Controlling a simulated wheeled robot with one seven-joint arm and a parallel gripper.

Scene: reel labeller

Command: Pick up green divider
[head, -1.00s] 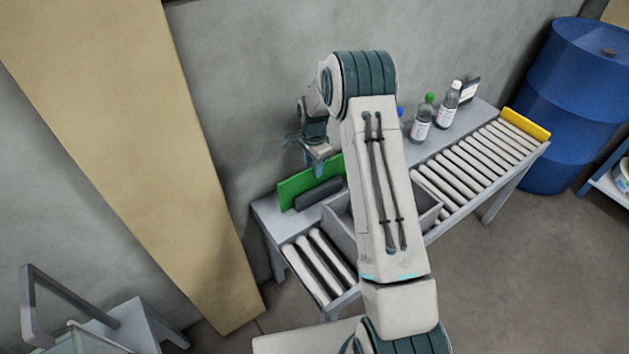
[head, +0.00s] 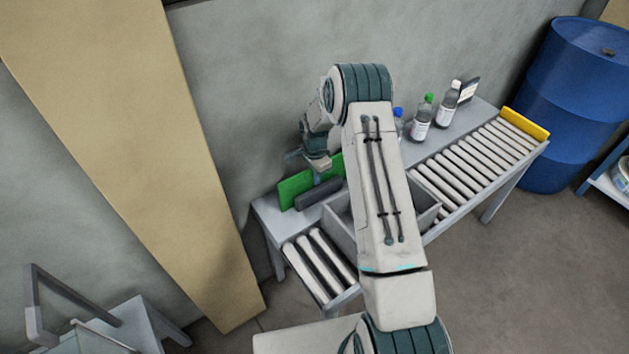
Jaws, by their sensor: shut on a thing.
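The green divider (head: 295,189) is a flat green panel standing on edge at the back left of the table, by the wall. My gripper (head: 318,178) is at its top edge, to the right of its middle, and is shut on it. My arm hides the right end of the divider, and the fingertips are small and partly hidden. A dark grey block (head: 319,194) lies just in front of the divider.
A grey bin (head: 343,238) sits on the roller conveyor (head: 470,165), partly behind my arm. Bottles with blue, green (head: 423,118) and white (head: 449,104) caps stand at the back right, near a small dark display (head: 468,90). A blue drum (head: 563,105) stands at the right.

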